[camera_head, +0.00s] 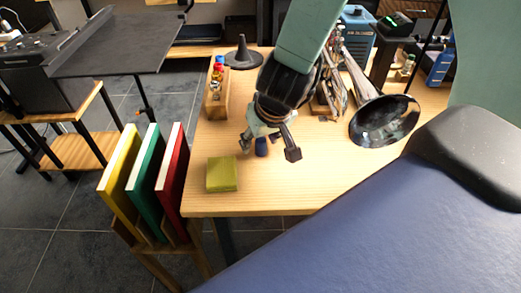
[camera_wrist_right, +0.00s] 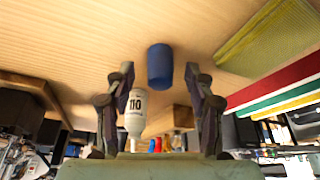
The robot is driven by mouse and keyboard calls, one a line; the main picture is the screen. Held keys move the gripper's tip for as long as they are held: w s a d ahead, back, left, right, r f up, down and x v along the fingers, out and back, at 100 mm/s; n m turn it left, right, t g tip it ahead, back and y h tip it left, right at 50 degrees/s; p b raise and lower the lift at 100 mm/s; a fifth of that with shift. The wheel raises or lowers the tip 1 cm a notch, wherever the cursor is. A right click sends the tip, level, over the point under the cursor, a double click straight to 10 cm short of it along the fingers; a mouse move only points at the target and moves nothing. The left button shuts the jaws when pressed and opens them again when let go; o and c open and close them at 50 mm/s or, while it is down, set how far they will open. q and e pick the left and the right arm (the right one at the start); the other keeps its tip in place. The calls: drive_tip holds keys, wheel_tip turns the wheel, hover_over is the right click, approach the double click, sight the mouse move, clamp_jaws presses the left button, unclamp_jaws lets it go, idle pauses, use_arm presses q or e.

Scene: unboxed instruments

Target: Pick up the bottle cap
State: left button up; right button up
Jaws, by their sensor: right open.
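The bottle cap is a small dark blue cylinder (camera_head: 261,147) on the light wooden table (camera_head: 325,182). My right gripper (camera_head: 268,149) points down at it, fingers spread and empty. In the head view the cap shows between the fingers, partly covered by the gripper. In the right wrist view the cap (camera_wrist_right: 160,65) shows between the two fingertips (camera_wrist_right: 160,74), apart from both. A white bottle marked "110" (camera_wrist_right: 136,110) shows behind the left finger there; I cannot make it out in the head view. My left gripper is not in view.
A yellow-green block (camera_head: 222,174) lies left of the gripper. A wooden holder (camera_head: 215,104) with small bottles and a black cone (camera_head: 242,55) stand behind. The table's front is clear.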

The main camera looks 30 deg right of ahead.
drive_tip(key=shift+s+r, duration=0.15)
drive_tip(key=shift+c, duration=1)
drive_tip(key=c, duration=0.5)
drive_tip(key=shift+c, duration=0.7)
